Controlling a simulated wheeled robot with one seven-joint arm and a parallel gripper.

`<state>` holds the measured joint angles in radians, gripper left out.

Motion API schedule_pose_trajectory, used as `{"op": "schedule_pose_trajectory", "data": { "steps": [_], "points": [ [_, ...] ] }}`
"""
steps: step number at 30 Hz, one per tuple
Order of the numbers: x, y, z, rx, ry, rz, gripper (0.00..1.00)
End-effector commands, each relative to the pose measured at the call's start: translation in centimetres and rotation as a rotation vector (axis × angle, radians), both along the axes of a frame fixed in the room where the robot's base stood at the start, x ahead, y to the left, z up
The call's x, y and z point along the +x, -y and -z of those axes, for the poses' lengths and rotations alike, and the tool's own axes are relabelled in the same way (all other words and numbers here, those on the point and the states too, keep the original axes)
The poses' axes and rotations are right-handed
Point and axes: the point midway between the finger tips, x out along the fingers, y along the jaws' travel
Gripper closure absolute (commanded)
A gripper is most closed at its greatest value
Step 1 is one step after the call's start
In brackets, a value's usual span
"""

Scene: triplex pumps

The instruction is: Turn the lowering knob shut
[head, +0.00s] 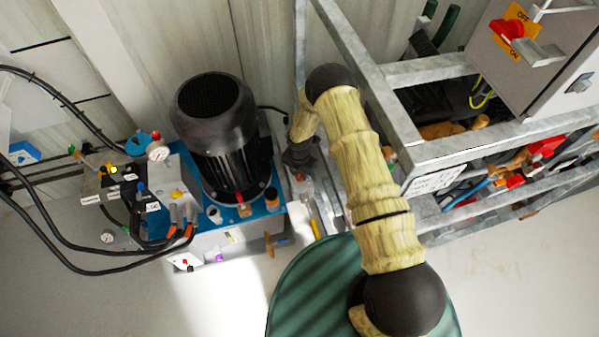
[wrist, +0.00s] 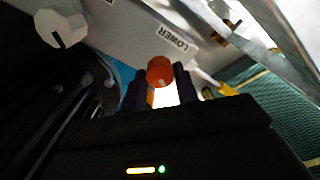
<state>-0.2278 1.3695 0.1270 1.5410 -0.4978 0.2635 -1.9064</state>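The lowering knob (wrist: 161,68) is a round orange-red knob with a pale mark, beside a white label reading LOWER (wrist: 173,39) in the wrist view. My gripper (wrist: 160,82) has its two dark fingers apart, one on each side of the knob near the fingertips. A small gap seems to show on each side, but I cannot tell how deep the knob sits between the fingers. In the head view my gripper (head: 302,158) points down at the right side of the pump unit, and I cannot make out the lowering knob there.
A white knob (wrist: 62,29) sits at upper left in the wrist view. In the head view a black motor (head: 222,150) stands left of my gripper, with hoses and gauges beyond. A grey metal frame (head: 395,115) is close on the right.

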Motion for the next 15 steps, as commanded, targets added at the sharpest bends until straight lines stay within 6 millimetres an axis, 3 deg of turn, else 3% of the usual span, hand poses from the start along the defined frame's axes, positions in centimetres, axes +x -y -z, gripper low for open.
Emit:
{"op": "schedule_pose_trajectory", "data": {
  "steps": [3, 15],
  "points": [
    [0.01, 0.0, -0.02, 0.0, 0.0, 0.0, 0.93],
    [0.04, -0.03, 0.02, 0.001, 0.001, 0.053, 0.93]
  ]
}}
